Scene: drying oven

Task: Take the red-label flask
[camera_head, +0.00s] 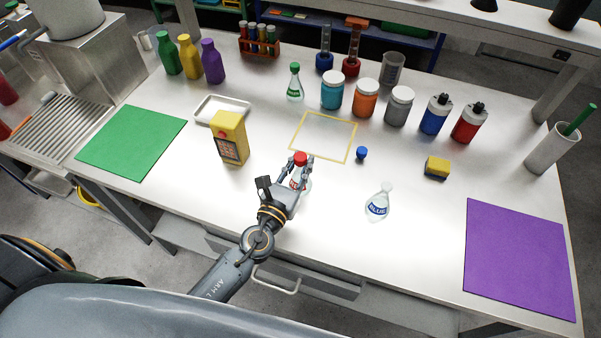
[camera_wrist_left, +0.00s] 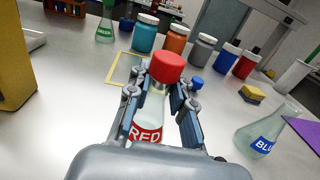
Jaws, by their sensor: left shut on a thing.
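The red-label flask (camera_wrist_left: 147,131) is clear glass with a red cap and a red band reading "RED". My left gripper (camera_head: 296,176) is shut on it, with one finger on each side of the flask below the cap. In the head view the red cap (camera_head: 300,159) shows between the fingertips, and the fingers partly hide the flask. The flask is upright, just in front of a yellow square outline (camera_head: 318,115). I cannot tell whether its base touches the table. My right gripper is not in view.
A blue-label flask (camera_head: 378,203) stands to the right, with a loose blue cap (camera_head: 361,153) behind it. A yellow box device (camera_head: 230,139) stands to the left. A green-label flask (camera_head: 295,84) and several jars are behind. A green mat (camera_head: 132,142) and purple mat (camera_head: 516,258) lie at the sides.

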